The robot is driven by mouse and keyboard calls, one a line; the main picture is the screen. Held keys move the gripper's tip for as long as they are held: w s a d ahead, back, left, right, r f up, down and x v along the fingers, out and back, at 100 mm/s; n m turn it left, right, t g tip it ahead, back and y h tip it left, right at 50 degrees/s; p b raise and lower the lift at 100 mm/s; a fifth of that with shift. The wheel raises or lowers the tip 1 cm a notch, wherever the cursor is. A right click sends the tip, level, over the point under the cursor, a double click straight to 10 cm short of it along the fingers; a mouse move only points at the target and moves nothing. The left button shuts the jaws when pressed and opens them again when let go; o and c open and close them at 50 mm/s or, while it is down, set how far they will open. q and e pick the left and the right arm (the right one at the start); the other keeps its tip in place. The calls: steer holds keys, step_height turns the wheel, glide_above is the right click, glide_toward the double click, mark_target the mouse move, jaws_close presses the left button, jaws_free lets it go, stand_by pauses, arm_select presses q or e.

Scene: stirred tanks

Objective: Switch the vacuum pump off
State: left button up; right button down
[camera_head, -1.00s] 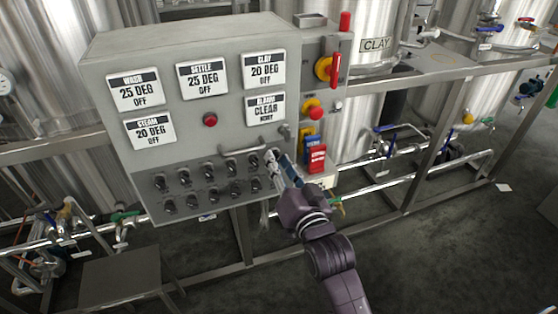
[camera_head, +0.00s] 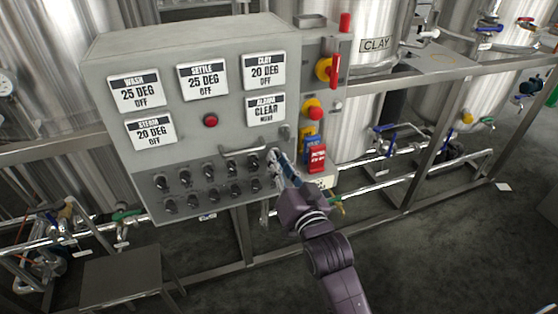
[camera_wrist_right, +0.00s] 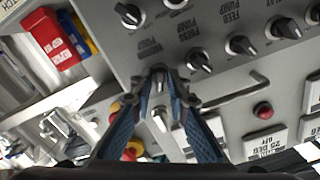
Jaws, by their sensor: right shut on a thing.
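The grey control panel (camera_head: 225,130) carries two rows of small dark selector knobs. My right gripper (camera_head: 273,158) is at the right end of the upper row. In the right wrist view my right gripper (camera_wrist_right: 160,88) has its blue fingers shut on the vacuum pump knob (camera_wrist_right: 158,80), beside the "vacuum pump" label (camera_wrist_right: 150,48). The fingers cover much of the knob, so its exact setting is hard to read. The press pump knob (camera_wrist_right: 199,62) and feed pump knob (camera_wrist_right: 240,45) sit alongside, apart from the fingers. My left gripper is not in view.
A bar handle (camera_head: 243,150) sticks out just above the knobs. A red box (camera_head: 317,158), a red-and-yellow stop button (camera_head: 313,109) and a red-handled switch (camera_head: 326,69) are to the right. A red lamp (camera_head: 210,120) sits mid-panel. Tanks and pipes surround the panel.

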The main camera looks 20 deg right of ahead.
steer(key=shift+n+p, duration=3.3)
steer(key=shift+n, duration=2.3)
steer(key=c, duration=2.1)
jaws_free()
steer(key=s, duration=1.2)
steer(key=shift+d, duration=0.2)
